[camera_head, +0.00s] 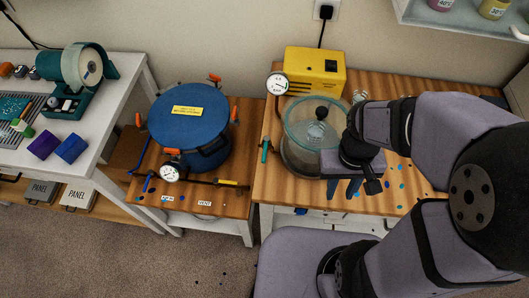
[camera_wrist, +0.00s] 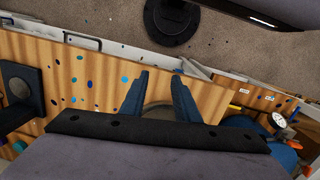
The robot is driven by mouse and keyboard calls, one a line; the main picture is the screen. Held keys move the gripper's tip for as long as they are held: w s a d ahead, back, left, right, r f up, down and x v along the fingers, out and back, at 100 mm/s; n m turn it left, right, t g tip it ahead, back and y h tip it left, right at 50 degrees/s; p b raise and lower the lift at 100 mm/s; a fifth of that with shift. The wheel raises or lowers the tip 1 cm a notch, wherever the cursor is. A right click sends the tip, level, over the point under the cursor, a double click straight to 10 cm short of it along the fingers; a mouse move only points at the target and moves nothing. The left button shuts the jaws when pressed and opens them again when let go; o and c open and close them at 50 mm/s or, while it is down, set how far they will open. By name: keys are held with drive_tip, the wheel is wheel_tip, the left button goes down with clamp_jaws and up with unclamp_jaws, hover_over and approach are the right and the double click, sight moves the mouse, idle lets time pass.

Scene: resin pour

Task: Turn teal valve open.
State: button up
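The teal valve (camera_head: 265,151) is a small teal lever handle at the left edge of the wooden table, left of the glass-lidded chamber (camera_head: 300,158), in the head view. It lies near a thin pipe that comes down from a gauge (camera_head: 277,84); whether it is open or shut I cannot tell. My gripper (camera_head: 343,193) points down at the chamber's right front side, apart from the valve. The wrist view shows its two blue-grey fingers (camera_wrist: 159,92) spread with a gap between them. A grey rounded edge shows beyond the gap. I cannot make out the teal valve clearly in the wrist view.
A yellow pump (camera_head: 315,70) stands behind the chamber. A blue pot (camera_head: 188,125) with orange clamps, a gauge and a yellow-handled valve (camera_head: 228,183) stands on a lower table to the left. A gap separates the tables. Blue spots mark the wood right of the chamber.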

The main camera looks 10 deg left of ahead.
sight(264, 157)
drive_tip(key=s+f+n+g+h, duration=0.2)
drive_tip(key=s+f+n+h, duration=0.1)
drive_tip(key=n+h, duration=0.15)
drive_tip(key=w+a+n+t+h, duration=0.4)
drive_tip(key=w+n+t+h, duration=0.4)
drive_tip(key=n+t, duration=0.5)
drive_tip(key=a+f+n+t+y, duration=0.1)
drive_tip(key=a+n+t+y, duration=0.1)
drive_tip(key=a+n+y, duration=0.2)
drive_tip(key=s+a+f+n+t+y+b, duration=0.1)
drive_tip(key=a+f+n+t+y, duration=0.1)
drive_tip(key=a+n, duration=0.4)
drive_tip(key=a+f+n+t+y+b, duration=0.1)
drive_tip(key=a+f+n+t+y, duration=0.1)
drive_tip(key=a+n+t+y, duration=0.2)
drive_tip(key=shift+s+a+n+y, duration=0.1)
drive_tip(key=shift+a+n+y, duration=0.2)
drive_tip(key=shift+a+y, duration=0.35)
drive_tip(key=shift+s+a+n+y, duration=0.1)
drive_tip(key=shift+a+n+y, duration=0.2)
drive_tip(key=shift+y, duration=0.6)
drive_tip(key=shift+w, duration=3.75)
drive_tip(key=shift+c, duration=0.4)
clamp_jaws()
